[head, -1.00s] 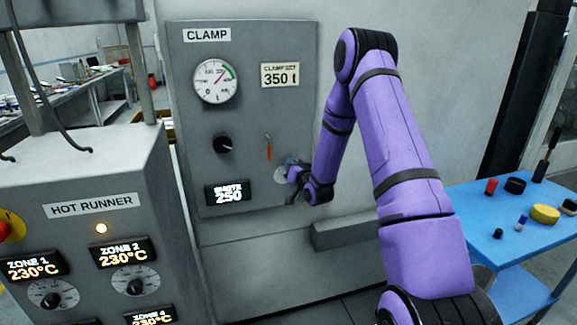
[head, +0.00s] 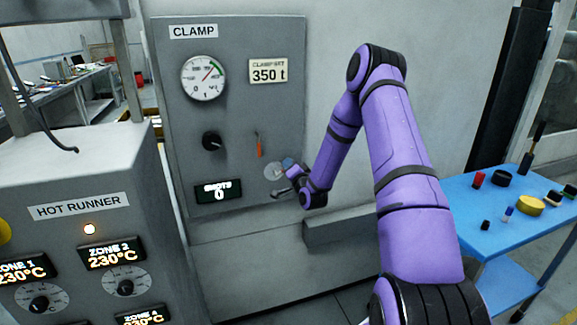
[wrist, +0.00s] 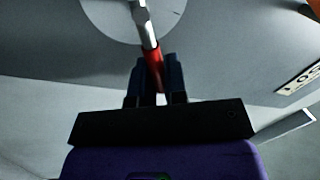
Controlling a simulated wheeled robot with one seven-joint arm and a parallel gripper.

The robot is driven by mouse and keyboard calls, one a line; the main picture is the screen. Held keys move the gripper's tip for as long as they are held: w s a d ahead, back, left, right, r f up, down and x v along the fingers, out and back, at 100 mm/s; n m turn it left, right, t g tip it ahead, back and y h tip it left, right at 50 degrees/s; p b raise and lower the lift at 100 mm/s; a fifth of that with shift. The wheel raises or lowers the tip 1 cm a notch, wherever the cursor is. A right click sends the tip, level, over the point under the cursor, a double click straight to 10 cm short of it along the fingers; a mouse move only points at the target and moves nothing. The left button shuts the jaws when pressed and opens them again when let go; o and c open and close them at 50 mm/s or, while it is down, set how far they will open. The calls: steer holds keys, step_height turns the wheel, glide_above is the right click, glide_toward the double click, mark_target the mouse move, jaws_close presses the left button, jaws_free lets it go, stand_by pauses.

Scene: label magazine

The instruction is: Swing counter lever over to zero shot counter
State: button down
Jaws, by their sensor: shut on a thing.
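The counter lever (wrist: 148,35) shows in the wrist view as a bright metal shaft with a red grip, standing out from a pale round plate (wrist: 110,22). My gripper (wrist: 155,75) is shut on the red grip, one dark finger on each side. In the head view my gripper (head: 284,181) is at the lower right of the clamp panel (head: 235,110), beside the round plate (head: 272,171), and mostly hides the lever.
An orange-handled lever (head: 259,146) and a black knob (head: 211,140) sit above the counter. A pressure gauge (head: 203,78) is higher up. The hot runner cabinet (head: 80,200) stands at the left. A blue table (head: 480,205) with small items is at the right.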

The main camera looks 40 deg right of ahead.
steer(key=shift+f, duration=0.1)
stand_by(0.3)
steer(key=c, duration=1.2)
jaws_free()
steer(key=v, duration=1.1)
steer(key=shift+w, duration=0.1)
